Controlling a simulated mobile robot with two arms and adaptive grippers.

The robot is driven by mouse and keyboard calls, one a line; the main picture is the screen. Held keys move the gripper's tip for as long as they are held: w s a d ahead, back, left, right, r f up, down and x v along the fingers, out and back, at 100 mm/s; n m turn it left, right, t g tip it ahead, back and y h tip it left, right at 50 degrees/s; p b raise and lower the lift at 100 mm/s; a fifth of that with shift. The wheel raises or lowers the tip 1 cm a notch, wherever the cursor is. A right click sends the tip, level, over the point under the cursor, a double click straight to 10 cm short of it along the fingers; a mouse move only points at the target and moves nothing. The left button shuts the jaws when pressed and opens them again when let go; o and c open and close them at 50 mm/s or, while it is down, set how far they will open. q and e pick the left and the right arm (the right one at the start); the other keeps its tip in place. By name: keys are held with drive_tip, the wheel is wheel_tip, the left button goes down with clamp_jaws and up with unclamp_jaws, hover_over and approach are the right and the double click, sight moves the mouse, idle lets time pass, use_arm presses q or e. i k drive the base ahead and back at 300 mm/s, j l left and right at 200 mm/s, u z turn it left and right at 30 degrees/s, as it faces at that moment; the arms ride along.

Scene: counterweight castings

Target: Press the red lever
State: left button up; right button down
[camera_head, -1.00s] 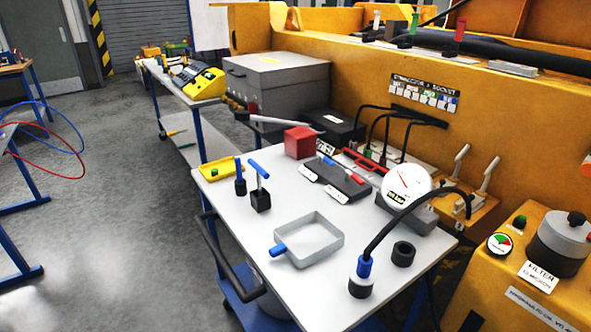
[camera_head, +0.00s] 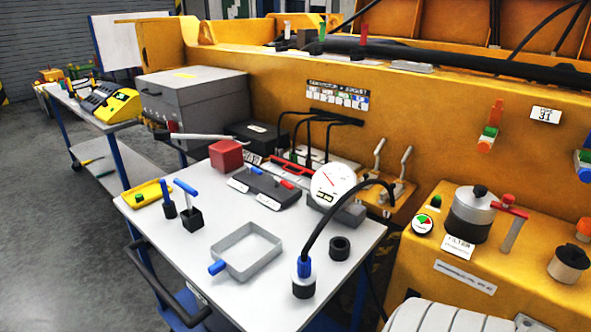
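Several red handles are in view. A red upright lever (camera_head: 364,33) stands on the top ledge of the yellow machine, right of a green lever (camera_head: 322,30) and a white lever (camera_head: 287,27). A red handle (camera_head: 509,208) sits atop a pale post beside the filter canister at the right. A small red lever (camera_head: 287,184) lies on a dark block (camera_head: 265,187) on the white table, near a blue one. I cannot tell which one the task names. Neither of my grippers is in view.
The white table (camera_head: 160,228) holds a red cube (camera_head: 226,154), a grey tray (camera_head: 246,250), a dial gauge (camera_head: 333,183) and a black cable. A grey box (camera_head: 195,92) stands behind. A ribbed pale shape fills the bottom right edge. Open floor lies left.

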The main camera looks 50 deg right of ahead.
sight(287, 186)
drive_tip(key=k+l, duration=0.1)
drive_tip(key=l, duration=1)
drive_tip(key=k+l, duration=0.15)
drive_tip(key=l, duration=0.4)
